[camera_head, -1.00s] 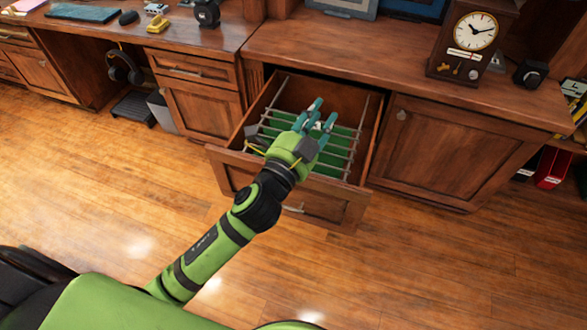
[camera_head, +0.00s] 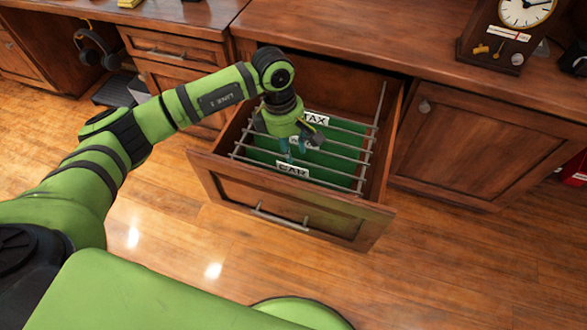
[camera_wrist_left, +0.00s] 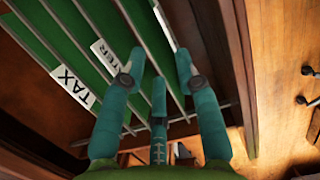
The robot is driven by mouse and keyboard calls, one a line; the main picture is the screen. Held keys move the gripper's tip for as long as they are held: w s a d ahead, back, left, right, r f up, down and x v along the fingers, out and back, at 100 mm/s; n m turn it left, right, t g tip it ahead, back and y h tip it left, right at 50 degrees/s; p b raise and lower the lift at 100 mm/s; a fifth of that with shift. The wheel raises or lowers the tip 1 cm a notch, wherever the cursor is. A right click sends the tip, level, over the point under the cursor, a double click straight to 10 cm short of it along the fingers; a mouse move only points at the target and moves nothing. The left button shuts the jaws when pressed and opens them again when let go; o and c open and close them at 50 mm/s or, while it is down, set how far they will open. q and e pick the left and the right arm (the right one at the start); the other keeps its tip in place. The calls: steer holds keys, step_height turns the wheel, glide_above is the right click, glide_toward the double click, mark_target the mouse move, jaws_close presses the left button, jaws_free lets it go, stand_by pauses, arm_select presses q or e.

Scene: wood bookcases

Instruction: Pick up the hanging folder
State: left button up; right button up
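Green hanging folders (camera_head: 340,158) hang from metal rails in the open drawer (camera_head: 290,207). White tabs show a TAX label (camera_head: 317,118) at the back and a CAR label (camera_head: 293,170) at the front. A third tab between them is partly hidden by my gripper. In the left wrist view, the TAX tab (camera_wrist_left: 72,85) and a tab ending in "TER" (camera_wrist_left: 104,62) show upside down. My left gripper (camera_head: 291,150) points down over the left-middle of the folders. Its teal fingers (camera_wrist_left: 159,72) are spread, with nothing visibly gripped. Fingertip contact with a folder cannot be told. My right gripper is not in view.
The desk top (camera_head: 400,42) overhangs behind the drawer and carries a clock (camera_head: 510,30) at the right. A closed cabinet door (camera_head: 480,148) is right of the drawer. Headphones (camera_head: 95,45) hang at the left. The floor in front is clear.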

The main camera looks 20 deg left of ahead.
mark_target(293, 168)
arm_select(q)
steer(key=f, duration=0.1)
steer(key=s+f, duration=0.1)
steer(key=f, duration=0.1)
steer(key=f+p, duration=0.1)
steer(key=f, duration=0.1)
steer(key=shift+s+d+f, duration=0.2)
steer(key=shift+s+d, duration=0.05)
steer(key=shift+d+f, duration=0.1)
steer(key=shift+f, duration=0.4)
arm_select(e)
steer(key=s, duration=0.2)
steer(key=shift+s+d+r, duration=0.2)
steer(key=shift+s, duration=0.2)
arm_select(q)
steer(key=shift+f+b, duration=0.25)
steer(key=shift+b, duration=0.1)
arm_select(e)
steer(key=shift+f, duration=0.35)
arm_select(q)
jaws_close()
